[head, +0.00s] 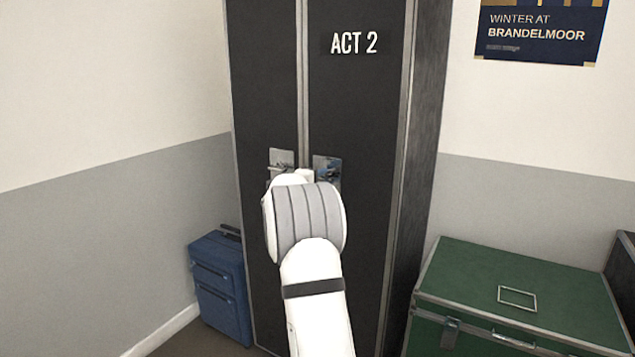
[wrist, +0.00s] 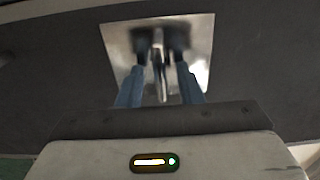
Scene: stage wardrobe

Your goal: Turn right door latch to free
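The tall black wardrobe case (head: 352,105) marked "ACT 2" has two doors with a metal latch plate on each. The right door latch (head: 327,162) is partly hidden by my arm in the head view. In the wrist view, the latch's metal plate (wrist: 198,30) sits tilted, and its slim handle (wrist: 160,68) points down the picture. My gripper (wrist: 160,45) has its blue, dark-tipped fingers on either side of the handle, close against it. In the head view my wrist hides most of the gripper.
The left door latch (head: 281,157) is close beside my wrist. A blue suitcase (head: 220,285) stands at the lower left. A green trunk (head: 520,290) stands at the right. A poster (head: 541,30) hangs on the wall above the trunk.

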